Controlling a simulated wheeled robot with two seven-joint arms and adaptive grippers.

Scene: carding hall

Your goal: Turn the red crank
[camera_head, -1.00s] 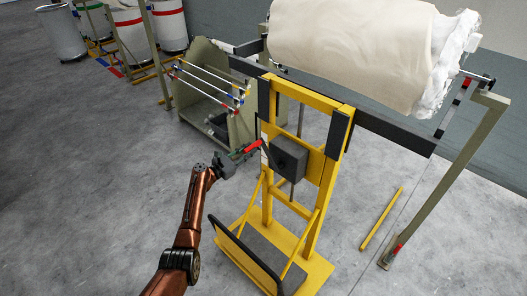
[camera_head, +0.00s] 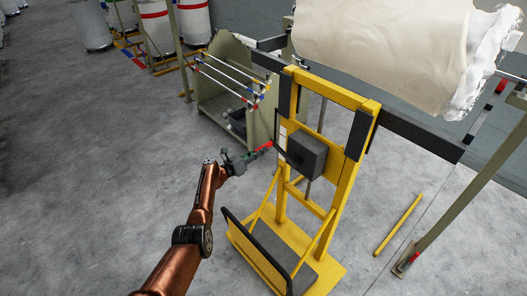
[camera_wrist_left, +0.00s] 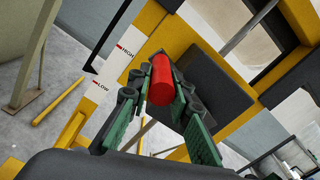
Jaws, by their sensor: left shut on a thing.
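The red crank (camera_head: 264,147) is a red handle on a thin dark arm at the left side of a dark grey box (camera_head: 306,157) on a yellow lifting stand (camera_head: 347,185). My left gripper (camera_head: 250,156) comes in from the left and is shut on the red handle. In the left wrist view the round red handle (camera_wrist_left: 161,79) lies between the green fingers of my left gripper (camera_wrist_left: 160,100), its end facing the camera. The fingers hide part of its sides. My right gripper is not in view.
A large cream fibre roll (camera_head: 385,45) rests above the stand. A green-grey machine with thin rods (camera_head: 225,80) stands behind. A yellow bar (camera_head: 398,225) lies on the floor at right. A label marked HIGH and LOW (camera_wrist_left: 117,62) is beside the crank. Floor at left is clear.

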